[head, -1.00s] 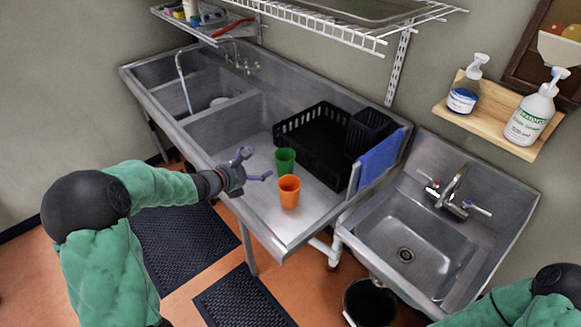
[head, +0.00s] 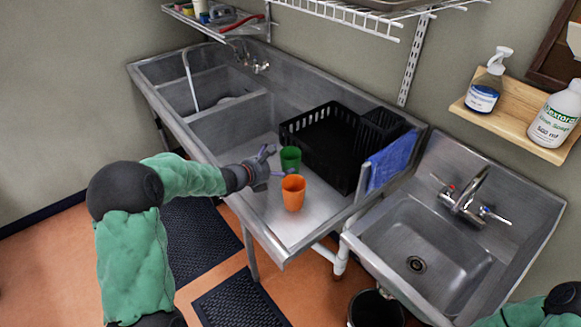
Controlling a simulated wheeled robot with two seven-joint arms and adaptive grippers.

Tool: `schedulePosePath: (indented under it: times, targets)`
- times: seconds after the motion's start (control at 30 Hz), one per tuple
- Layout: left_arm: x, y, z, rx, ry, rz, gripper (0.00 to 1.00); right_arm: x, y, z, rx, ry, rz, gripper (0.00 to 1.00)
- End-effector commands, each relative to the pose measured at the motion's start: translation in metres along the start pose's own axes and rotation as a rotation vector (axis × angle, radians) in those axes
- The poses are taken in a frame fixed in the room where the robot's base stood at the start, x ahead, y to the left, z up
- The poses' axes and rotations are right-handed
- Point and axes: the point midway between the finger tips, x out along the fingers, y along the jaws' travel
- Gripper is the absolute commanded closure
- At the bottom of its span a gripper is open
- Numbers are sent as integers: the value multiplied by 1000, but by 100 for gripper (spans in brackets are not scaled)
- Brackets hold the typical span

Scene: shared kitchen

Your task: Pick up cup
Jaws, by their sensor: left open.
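An orange cup (head: 293,194) stands upright on the steel drainboard. A green cup (head: 290,159) stands just behind it, close to the black crate. My left gripper (head: 276,163) is open and empty, with its fingers spread just left of the two cups. One finger reaches toward the gap between the cups; I cannot tell whether it touches either. My right arm (head: 540,312) shows only in part at the lower right corner, and its gripper is out of view.
A black crate (head: 322,150) stands behind the cups on the drainboard (head: 262,216). A blue cloth (head: 391,160) hangs over the divider at right. A hand sink (head: 425,240) lies further right. A wire shelf (head: 345,14) is above. The drainboard's front is clear.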

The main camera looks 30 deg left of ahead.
Motion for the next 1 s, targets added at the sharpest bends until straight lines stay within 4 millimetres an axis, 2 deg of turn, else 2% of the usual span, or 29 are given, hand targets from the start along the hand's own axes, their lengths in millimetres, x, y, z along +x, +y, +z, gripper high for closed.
schedulePosePath:
  times: [0.1,0.23,0.37,0.57,0.6,0.73,0.87,0.9,1.0]
  targets:
    - [20,-1,-6,0,1,-3,0,10,4,0,0,0,0,0]
    - [36,-1,-5,1,1,-2,0,14,5,0,0,0,0,0]
    - [43,0,-4,0,1,-1,0,16,6,-1,0,0,0,0]
    - [43,0,-3,0,1,0,0,15,5,-1,0,0,0,0]
    - [43,0,-3,0,1,0,3,15,5,-1,0,0,0,0]
    - [43,0,-3,0,1,0,40,15,5,-1,0,0,0,0]
    - [43,0,-4,0,1,-1,43,15,5,-1,0,0,0,0]
    - [43,0,-4,0,1,-1,48,15,5,-1,0,0,0,0]
    - [43,0,-4,0,2,-1,48,15,5,-1,0,0,0,0]
